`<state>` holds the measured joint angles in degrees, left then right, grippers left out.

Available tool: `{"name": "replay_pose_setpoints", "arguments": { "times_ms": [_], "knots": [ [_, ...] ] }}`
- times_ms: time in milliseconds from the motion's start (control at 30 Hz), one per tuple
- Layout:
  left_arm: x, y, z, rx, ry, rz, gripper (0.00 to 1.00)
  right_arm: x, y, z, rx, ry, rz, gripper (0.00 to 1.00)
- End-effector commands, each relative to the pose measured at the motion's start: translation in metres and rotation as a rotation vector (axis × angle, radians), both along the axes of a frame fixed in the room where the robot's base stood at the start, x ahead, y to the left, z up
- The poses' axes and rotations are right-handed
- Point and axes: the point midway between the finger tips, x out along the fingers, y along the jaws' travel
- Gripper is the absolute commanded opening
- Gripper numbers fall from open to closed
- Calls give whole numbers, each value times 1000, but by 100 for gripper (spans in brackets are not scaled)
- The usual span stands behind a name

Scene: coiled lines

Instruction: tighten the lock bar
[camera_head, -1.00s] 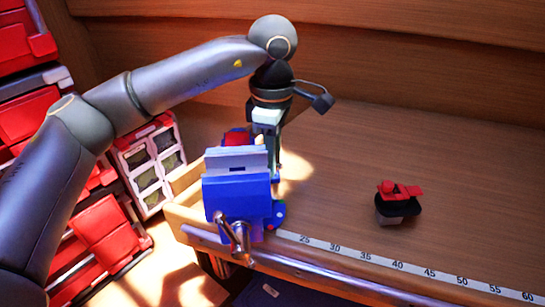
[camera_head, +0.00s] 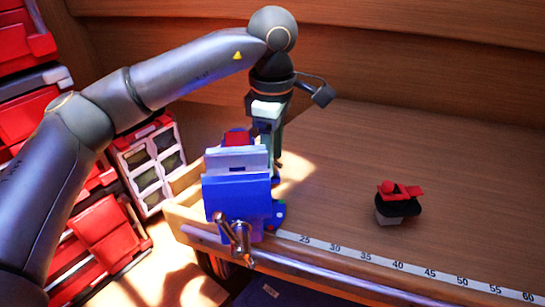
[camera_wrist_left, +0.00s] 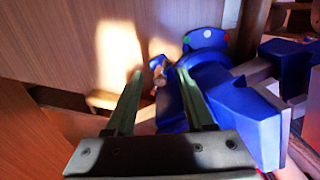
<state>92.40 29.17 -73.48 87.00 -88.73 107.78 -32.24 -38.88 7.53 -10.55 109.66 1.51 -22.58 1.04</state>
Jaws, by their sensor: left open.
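A blue bench vise (camera_head: 237,195) with pale jaws stands at the left front corner of the workbench. Its metal front handle (camera_head: 238,240) hangs over the bench edge. In the left wrist view the blue vise (camera_wrist_left: 245,115) fills the right side. A short metal piece, seemingly the lock bar (camera_wrist_left: 158,72), sticks out beside its blue base. My left gripper (camera_head: 278,158) points down just behind and right of the vise. In the wrist view its two fingers (camera_wrist_left: 160,88) are apart, with the metal piece showing between them, not visibly gripped. My right gripper is out of view.
A red and black object (camera_head: 398,199) with a grey lower part sits on the bench at right. A measuring strip (camera_head: 398,266) runs along the front edge. Red bins and a case (camera_head: 150,165) stand left. The middle of the bench (camera_head: 340,150) is clear.

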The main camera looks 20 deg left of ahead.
Motion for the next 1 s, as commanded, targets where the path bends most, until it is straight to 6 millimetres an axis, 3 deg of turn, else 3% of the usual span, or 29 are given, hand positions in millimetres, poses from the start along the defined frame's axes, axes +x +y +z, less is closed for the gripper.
{"name": "replay_pose_setpoints", "arguments": {
  "times_ms": [333, 500, 667, 933, 1000],
  "knots": [
    [0, -1, 76, -1, -6, 0, 54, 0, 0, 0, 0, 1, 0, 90],
    [0, 0, 103, 1, -3, -1, 54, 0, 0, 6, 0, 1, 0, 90],
    [0, 0, 114, 0, -2, -1, 54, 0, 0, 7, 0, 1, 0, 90],
    [0, 0, 115, 0, -1, -1, 54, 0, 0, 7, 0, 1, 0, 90],
    [0, 0, 114, 0, -1, -3, 48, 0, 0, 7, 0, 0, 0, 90]
  ]
}}
